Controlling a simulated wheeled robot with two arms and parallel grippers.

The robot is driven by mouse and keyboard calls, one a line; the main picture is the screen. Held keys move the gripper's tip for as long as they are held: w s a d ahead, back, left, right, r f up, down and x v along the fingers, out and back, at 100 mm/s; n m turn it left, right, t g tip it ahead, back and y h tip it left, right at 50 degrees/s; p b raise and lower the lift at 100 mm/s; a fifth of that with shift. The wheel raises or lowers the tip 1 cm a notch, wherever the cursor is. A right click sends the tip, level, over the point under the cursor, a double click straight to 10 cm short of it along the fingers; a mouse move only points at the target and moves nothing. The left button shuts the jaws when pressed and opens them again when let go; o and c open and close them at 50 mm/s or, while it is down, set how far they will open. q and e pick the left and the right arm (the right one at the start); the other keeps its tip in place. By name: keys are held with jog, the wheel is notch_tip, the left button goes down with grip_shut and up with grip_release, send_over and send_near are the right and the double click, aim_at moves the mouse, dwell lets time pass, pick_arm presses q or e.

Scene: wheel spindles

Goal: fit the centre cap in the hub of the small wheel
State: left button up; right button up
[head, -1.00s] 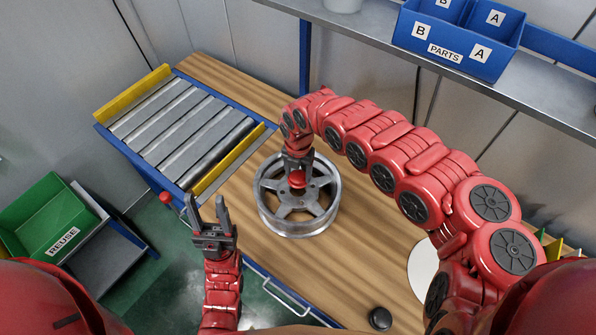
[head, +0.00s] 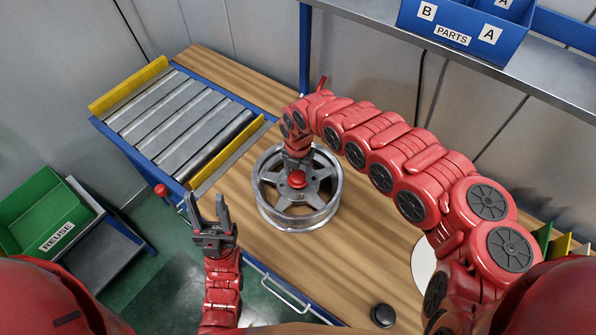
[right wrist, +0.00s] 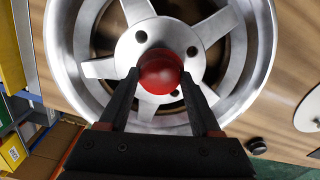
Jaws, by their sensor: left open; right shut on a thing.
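The small wheel (head: 266,207) is a silver spoked rim lying flat on the wooden table. The red centre cap (head: 298,180) is at its hub. My right gripper (head: 297,170) reaches down over the wheel and is shut on the cap. In the right wrist view the cap (right wrist: 160,72) sits between the fingertips (right wrist: 160,82), over the middle of the hub (right wrist: 135,48). The cap covers the hub's centre, so I cannot tell how deep it sits. My left gripper (head: 210,212) is open and empty, left of the wheel near the table's front edge.
A roller conveyor (head: 180,120) with yellow rails stands left of the wheel. A green REUSE bin (head: 45,215) is at far left. A blue PARTS bin (head: 465,30) is on the shelf above. A black round piece (head: 383,315) and a white disc (head: 424,262) lie on the table at right.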

dwell(0.3)
jog(key=o, duration=1.4)
notch_tip(320, 180, up, 4)
jog(key=shift+w+d+r+b, duration=0.15)
jog(key=shift+r+b, duration=0.05)
jog(key=shift+b, duration=0.5)
notch_tip(320, 180, up, 13)
jog(key=p, duration=0.7)
jog(key=shift+s+p, duration=0.2)
jog(key=shift+p, duration=0.2)
